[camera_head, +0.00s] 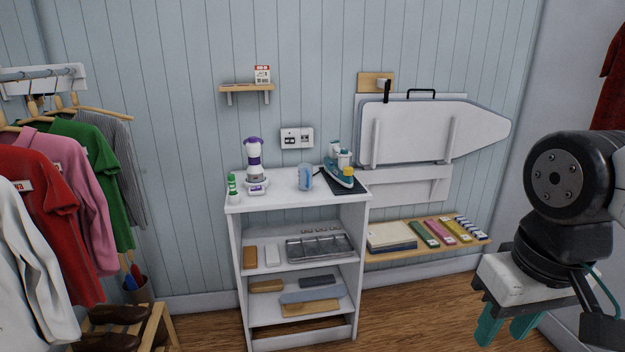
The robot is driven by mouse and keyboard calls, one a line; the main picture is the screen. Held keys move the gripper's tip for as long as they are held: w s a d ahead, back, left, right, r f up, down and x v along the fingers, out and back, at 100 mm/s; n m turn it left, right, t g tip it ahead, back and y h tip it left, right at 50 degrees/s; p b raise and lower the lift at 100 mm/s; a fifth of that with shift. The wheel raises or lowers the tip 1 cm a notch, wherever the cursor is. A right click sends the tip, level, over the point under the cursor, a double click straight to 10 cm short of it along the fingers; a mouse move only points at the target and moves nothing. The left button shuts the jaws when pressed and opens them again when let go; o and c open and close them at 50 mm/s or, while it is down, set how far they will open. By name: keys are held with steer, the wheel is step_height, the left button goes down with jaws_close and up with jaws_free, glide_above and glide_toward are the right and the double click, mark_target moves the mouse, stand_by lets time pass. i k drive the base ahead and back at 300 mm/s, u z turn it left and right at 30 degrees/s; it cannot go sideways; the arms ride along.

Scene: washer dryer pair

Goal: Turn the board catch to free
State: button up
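The folded board (415,130), white with a tapered right end, hangs flat on the wall at the right. Above its upper left edge is a wooden plate (368,78) carrying the small dark catch (387,90), whose dark part points down over the board's top edge. A black handle (421,92) sits on the board's top edge, right of the catch. My gripper (506,332) is at the lower right, well below and right of the catch. Its two teal fingers are apart with nothing visible between them; their tips are near the frame's lower edge.
A white shelf unit (232,207) stands left of the board, with an iron (340,173) and bottles on top. A low wooden shelf (400,252) with folded items is under the board. Clothes hang at far left. Wooden floor (420,310) is clear in front.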

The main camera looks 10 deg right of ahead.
mark_target(388, 85)
steer(key=z, duration=0.15)
steer(key=i, duration=0.65)
steer(key=z, duration=0.15)
steer(key=k, duration=0.55)
steer(key=u, duration=0.5)
steer(key=i, duration=0.6)
steer(key=u, duration=0.55)
steer(key=i, duration=0.85)
steer(key=z, duration=0.6)
steer(key=i, duration=1)
steer(key=z, duration=0.75)
